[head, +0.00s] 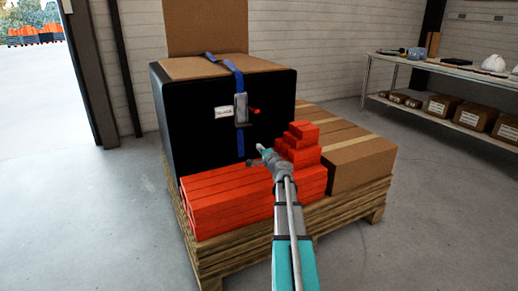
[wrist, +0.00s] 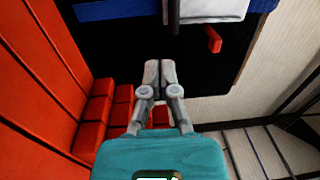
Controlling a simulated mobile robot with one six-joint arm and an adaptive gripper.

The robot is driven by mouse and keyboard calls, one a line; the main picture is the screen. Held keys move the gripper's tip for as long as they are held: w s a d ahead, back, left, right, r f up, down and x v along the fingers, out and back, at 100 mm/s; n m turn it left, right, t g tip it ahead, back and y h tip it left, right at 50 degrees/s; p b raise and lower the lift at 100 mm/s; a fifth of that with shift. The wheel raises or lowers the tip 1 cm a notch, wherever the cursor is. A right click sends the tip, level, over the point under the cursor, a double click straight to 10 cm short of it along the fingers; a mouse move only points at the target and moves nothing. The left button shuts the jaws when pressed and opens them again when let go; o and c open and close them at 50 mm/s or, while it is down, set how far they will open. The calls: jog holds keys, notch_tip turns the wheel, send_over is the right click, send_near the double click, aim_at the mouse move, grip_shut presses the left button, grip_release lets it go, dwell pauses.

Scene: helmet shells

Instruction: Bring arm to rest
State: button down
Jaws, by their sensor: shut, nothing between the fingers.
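My arm (head: 284,225) reaches forward over the loaded pallet in the head view. My gripper (head: 262,150) is small there, in front of the black case (head: 185,115) and above the orange bars. In the wrist view my gripper (wrist: 160,68) shows its two grey fingers together, shut and empty, against the dark case face (wrist: 115,45). Whether the fingertips touch the case cannot be told.
Orange bars (head: 230,205) and stacked orange blocks (head: 302,150) lie on the wooden pallet (head: 240,255), beside a cardboard box (head: 360,165). A blue strap with a red-handled buckle (head: 241,108) crosses the case. A shelf (head: 450,70) stands right. Floor at left is clear.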

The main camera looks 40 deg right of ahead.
dwell(0.3)
jog(key=a+f+n+g+y+p, duration=0.1)
jog(key=a+f+n+g+y, duration=0.2)
jog(key=a, duration=0.8)
jog(key=a+f+n+g+y, duration=0.2)
jog(key=a+n+y, duration=0.3)
jog(key=a, duration=0.6)
jog(key=a+f+n+g+y+p, duration=0.1)
jog(key=a+f+n+g+y, duration=0.3)
jog(key=a, duration=0.8)
jog(key=s+a+f+n+g+h, duration=0.3)
jog(key=s+a+f+n+g, duration=0.15)
jog(key=s+a, duration=0.45)
jog(key=s+a+f+n+g+h+p, duration=0.2)
jog(key=s+a+n+g+h, duration=0.3)
jog(key=s, duration=0.7)
notch_tip(320, 180, up, 38)
jog(key=p, duration=3.8)
jog(key=shift+w+a+f+m, duration=0.2)
jog(key=shift+w+a+m, duration=0.05)
jog(key=shift+a+m, duration=0.2)
